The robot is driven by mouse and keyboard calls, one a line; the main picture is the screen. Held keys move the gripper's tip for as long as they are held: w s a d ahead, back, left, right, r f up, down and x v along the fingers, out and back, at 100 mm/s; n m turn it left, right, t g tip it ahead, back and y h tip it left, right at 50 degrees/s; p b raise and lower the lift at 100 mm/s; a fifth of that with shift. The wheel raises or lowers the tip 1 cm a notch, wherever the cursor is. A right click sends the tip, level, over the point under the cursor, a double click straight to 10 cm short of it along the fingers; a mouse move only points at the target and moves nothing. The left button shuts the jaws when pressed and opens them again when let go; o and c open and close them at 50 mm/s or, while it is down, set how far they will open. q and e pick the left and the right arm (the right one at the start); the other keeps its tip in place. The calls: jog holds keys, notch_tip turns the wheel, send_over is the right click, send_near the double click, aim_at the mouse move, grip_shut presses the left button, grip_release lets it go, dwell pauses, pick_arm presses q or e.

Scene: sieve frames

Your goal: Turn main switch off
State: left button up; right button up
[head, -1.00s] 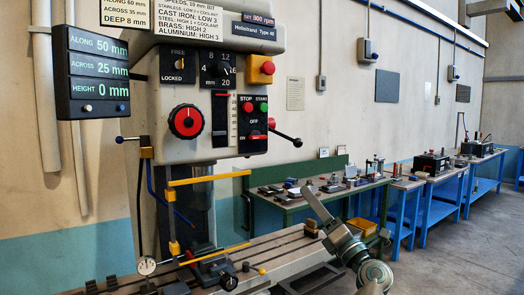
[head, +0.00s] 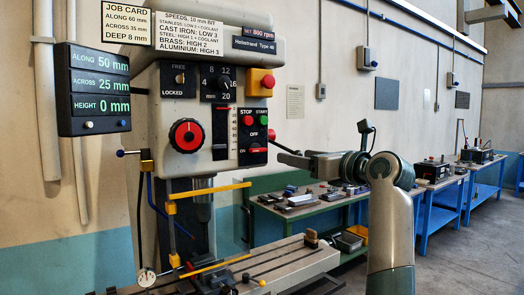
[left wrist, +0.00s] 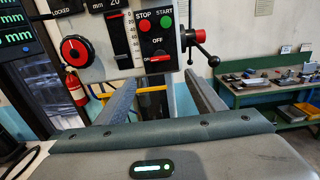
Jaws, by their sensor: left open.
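The main switch (head: 256,150) is a red handle on the dark panel of the drill head, under the STOP and START buttons. It sits low, beside the ON mark and below the OFF mark. It also shows in the left wrist view (left wrist: 158,59). My left gripper (left wrist: 161,80) is open and empty in the left wrist view, its two fingers reaching towards the panel below the switch, apart from it as far as I can tell. In the head view my left gripper (head: 300,161) is small and partly hidden, right of the panel. My right gripper is not in view.
A black-handled lever with a red hub (left wrist: 199,36) sticks out right of the panel, close to my gripper. A yellow guard bar (head: 210,198) crosses below the drill head. A green bench (head: 290,205) with tools stands behind on the right.

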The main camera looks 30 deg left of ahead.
aim_at(260, 149)
pick_arm(q)
jog(key=shift+a, duration=0.15)
jog(key=p+x, duration=0.7)
jog(key=x, duration=0.9)
jog(key=shift+r, duration=0.1)
jog(key=shift+w+a+p, duration=0.25)
jog(key=shift+a+p, duration=0.1)
jog(key=shift+a, duration=0.2)
jog(key=c, duration=1)
jog(key=shift+c, duration=0.2)
